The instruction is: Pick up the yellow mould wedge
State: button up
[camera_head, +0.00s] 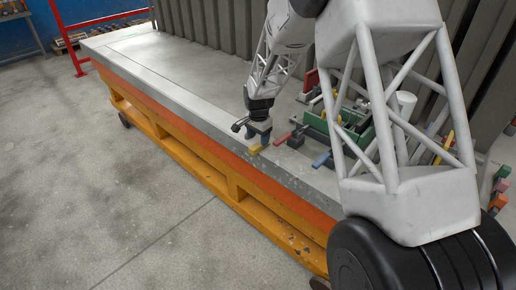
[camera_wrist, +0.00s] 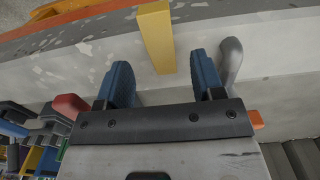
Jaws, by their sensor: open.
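The yellow mould wedge (camera_head: 255,149) lies at the front edge of the grey mould table, just below my gripper (camera_head: 258,136) in the head view. In the wrist view the wedge (camera_wrist: 155,32) is a long yellow block. Its near end shows in the gap between the two blue fingertips of my gripper (camera_wrist: 160,62), with space on both sides. The jaws are open and hold nothing. The height gap between fingers and wedge is hard to tell.
A red-handled piece (camera_head: 283,138) and a blue-tipped piece (camera_head: 321,160) lie right of the wedge. A green rack (camera_head: 330,125) with several tools stands behind them. The table top (camera_head: 180,65) to the left is clear. Grey ribbed panels (camera_head: 215,25) stand behind.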

aim_at(258, 145)
jog(key=shift+a+f, duration=0.1)
jog(key=shift+f, duration=1.85)
grip_shut()
jog(key=shift+r, duration=0.2)
jog(key=shift+r, duration=1.45)
jog(key=shift+s+r, duration=0.2)
jog(key=shift+s, duration=0.1)
jog(key=s+d+r, duration=0.1)
jog(key=s+d, duration=0.2)
jog(key=s, duration=1.2)
jog(key=shift+r, duration=0.2)
